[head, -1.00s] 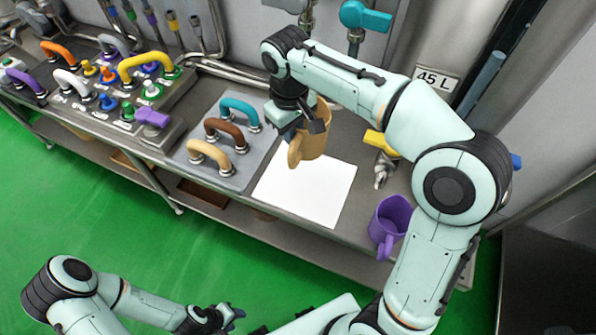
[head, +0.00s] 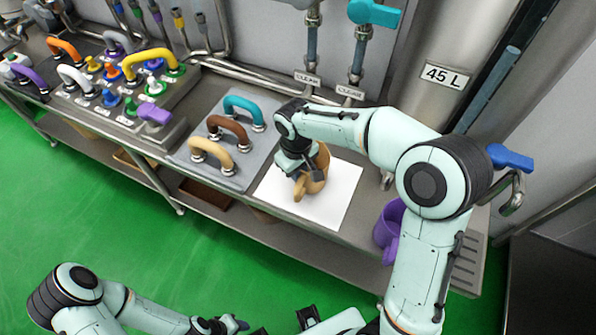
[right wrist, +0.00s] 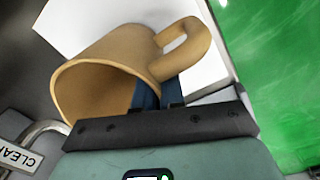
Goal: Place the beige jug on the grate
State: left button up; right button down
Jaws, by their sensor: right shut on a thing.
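The beige jug (head: 319,172) is in my right gripper (head: 303,180), low over the white sheet on the counter. In the right wrist view the jug (right wrist: 105,75) is tilted, its open mouth toward the lower left. The dark fingers (right wrist: 158,95) are shut on it near the handle. I cannot tell whether its base touches the sheet. The grate (head: 468,265) is the slotted part at the counter's right end, partly hidden by my right arm. My left gripper (head: 230,324) is at the bottom of the head view, far from the jug; its fingers are unclear.
A purple jug (head: 387,232) stands near the grate, partly behind my right arm. The white sheet (head: 340,205) lies on the counter. Teal, brown and beige handles on a grey plate (head: 235,178) stand left of it. A blue-handled tap (head: 510,157) overhangs the right end.

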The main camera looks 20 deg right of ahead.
jog(key=c, duration=1.6)
grip_release()
jog(key=shift+f, duration=0.15)
jog(key=o, duration=0.4)
jog(key=shift+c, duration=0.2)
